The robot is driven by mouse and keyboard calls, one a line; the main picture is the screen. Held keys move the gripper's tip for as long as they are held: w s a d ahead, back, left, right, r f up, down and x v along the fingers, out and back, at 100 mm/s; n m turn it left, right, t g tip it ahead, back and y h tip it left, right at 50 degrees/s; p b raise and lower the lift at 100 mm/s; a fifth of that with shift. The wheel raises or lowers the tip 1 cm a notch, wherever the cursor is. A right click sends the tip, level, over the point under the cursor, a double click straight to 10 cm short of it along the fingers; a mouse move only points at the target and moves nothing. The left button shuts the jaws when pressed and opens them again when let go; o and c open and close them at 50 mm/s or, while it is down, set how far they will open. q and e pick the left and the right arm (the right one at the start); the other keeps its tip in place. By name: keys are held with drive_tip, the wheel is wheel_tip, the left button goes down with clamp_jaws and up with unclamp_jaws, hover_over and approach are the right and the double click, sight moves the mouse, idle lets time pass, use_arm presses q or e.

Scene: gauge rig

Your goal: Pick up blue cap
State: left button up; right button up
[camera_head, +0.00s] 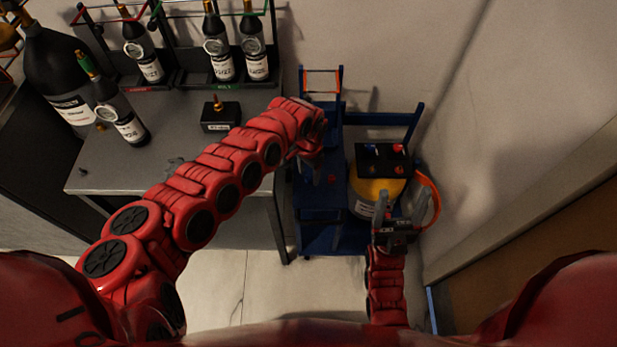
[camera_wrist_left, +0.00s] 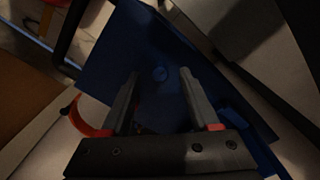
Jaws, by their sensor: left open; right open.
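A small round blue cap (camera_wrist_left: 159,74) lies on the blue cart top (camera_wrist_left: 112,58) in the left wrist view. My left gripper (camera_head: 318,172) is open above the left part of the blue cart (camera_head: 319,214). In the left wrist view its two fingers are apart, with the cap showing between their tips; I cannot tell how far above it they are. In the head view I cannot make out this cap. My right gripper (camera_head: 399,207) is open and empty in front of a yellow-topped drum (camera_head: 377,190).
A black box (camera_head: 384,159) with small blue and red parts sits on the drum. An orange hose (camera_head: 432,193) curves beside it. A grey bench (camera_head: 98,177) at left holds dark bottles (camera_head: 142,52) and a small black block (camera_head: 220,117). A wall stands close at right.

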use_arm(q)
drive_tip(key=shift+f, duration=0.85)
clamp_jaws()
drive_tip(key=shift+r, duration=0.1)
